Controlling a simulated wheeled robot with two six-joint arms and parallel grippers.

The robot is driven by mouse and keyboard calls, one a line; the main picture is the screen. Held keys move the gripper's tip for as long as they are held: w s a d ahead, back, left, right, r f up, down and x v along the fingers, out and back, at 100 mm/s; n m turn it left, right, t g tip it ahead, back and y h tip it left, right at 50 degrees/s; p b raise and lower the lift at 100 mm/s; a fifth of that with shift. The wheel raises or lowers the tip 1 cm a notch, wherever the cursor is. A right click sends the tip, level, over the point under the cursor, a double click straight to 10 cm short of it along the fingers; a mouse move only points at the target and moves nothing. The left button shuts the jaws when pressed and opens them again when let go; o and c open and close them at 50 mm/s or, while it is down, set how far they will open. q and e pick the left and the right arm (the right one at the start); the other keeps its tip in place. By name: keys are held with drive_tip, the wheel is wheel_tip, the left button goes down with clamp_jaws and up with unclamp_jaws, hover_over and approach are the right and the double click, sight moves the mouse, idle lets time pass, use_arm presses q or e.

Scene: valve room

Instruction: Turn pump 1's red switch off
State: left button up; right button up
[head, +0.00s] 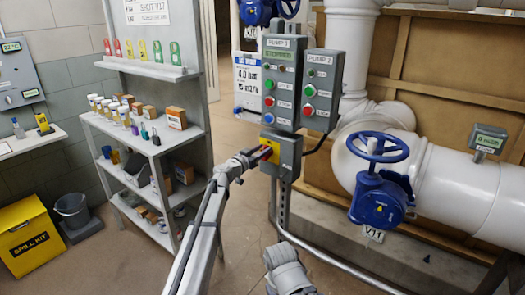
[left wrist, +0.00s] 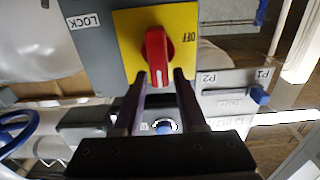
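The red switch (left wrist: 157,52) sits on a yellow plate (left wrist: 186,22) on a grey box; the word OFF is on the plate, to the right of the knob in the left wrist view. The knob's white-marked end points down in that view. In the head view the box (head: 289,155) hangs below the PUMP 1 panel (head: 283,62). My left gripper (left wrist: 160,78) is open, its two fingers apart on either side of the knob's lower end; contact is not clear. In the head view my left gripper (head: 262,153) partly covers the switch.
The PUMP 2 panel (head: 321,88) stands right of PUMP 1. A blue valve wheel (head: 378,147) and white pipes (head: 470,185) are to the right. A shelf unit (head: 150,150) with small items stands left. A spill kit (head: 30,238) and bucket (head: 72,210) are far left.

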use_arm(q)
clamp_jaws()
drive_tip(key=shift+a+n, duration=0.1)
drive_tip(key=shift+n, duration=0.2)
drive_tip(key=f+n+b, duration=0.1)
drive_tip(key=n, duration=0.4)
drive_tip(key=w+a+f+n+b, duration=0.1)
drive_tip(key=n, duration=0.5)
drive_tip(key=a+n, duration=0.1)
drive_tip(key=n, duration=0.5)
drive_tip(key=shift+w+f+b, duration=0.3)
drive_tip(key=shift+f+b, duration=0.1)
drive_tip(key=shift+n, duration=0.3)
idle(0.3)
drive_tip(key=shift+o, duration=1.5)
unclamp_jaws()
